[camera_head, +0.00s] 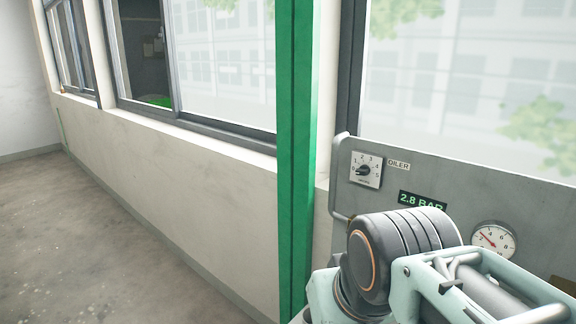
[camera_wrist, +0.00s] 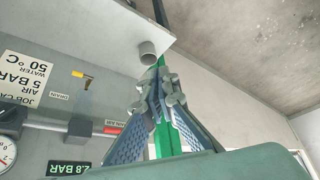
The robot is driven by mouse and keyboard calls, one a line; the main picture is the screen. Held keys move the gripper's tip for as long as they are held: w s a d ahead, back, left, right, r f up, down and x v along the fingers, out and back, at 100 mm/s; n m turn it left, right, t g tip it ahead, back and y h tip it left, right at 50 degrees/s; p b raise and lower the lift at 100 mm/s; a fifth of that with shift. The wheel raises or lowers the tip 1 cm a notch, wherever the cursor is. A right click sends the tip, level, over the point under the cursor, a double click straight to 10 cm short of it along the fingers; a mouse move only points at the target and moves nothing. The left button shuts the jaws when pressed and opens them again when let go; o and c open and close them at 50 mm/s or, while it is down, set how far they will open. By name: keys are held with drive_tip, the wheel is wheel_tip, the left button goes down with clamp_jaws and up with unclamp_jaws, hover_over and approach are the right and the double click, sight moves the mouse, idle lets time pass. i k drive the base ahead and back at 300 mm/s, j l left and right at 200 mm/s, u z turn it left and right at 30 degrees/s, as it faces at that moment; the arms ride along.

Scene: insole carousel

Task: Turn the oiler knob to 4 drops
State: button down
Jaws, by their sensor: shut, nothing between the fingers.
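The oiler knob (camera_head: 364,170) is a small black knob on a white square dial plate (camera_head: 374,180) with numbers around it. It is fixed on a grey panel (camera_head: 450,180), beside the OILER label (camera_head: 399,164). Its pointer seems to be toward the left, low-number side, but it is too small to read surely. In the wrist view my gripper (camera_wrist: 158,88) is shut and empty, its ribbed blue-grey fingers meeting at the tips. It is apart from the knob, which I cannot make out in that view. In the head view only my arm shows, at lower right.
The panel carries a 2.8 BAR display (camera_head: 421,200) and a round gauge (camera_head: 494,240). A green post (camera_head: 296,120) stands left of it. The wrist view shows a yellow-handled valve (camera_wrist: 80,75), a red piece on a pipe (camera_wrist: 112,130) and a grey cylinder end (camera_wrist: 147,52). Floor at left is clear.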

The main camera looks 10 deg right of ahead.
sight(365, 170)
drive_tip(key=z, duration=0.95)
drive_tip(key=j+z, duration=0.35)
drive_tip(key=k+z, duration=0.15)
drive_tip(key=z, duration=0.2)
drive_tip(key=k+l, duration=0.15)
drive_tip(key=j, duration=0.3)
drive_tip(key=k+j, duration=0.1)
drive_tip(key=j, duration=0.2)
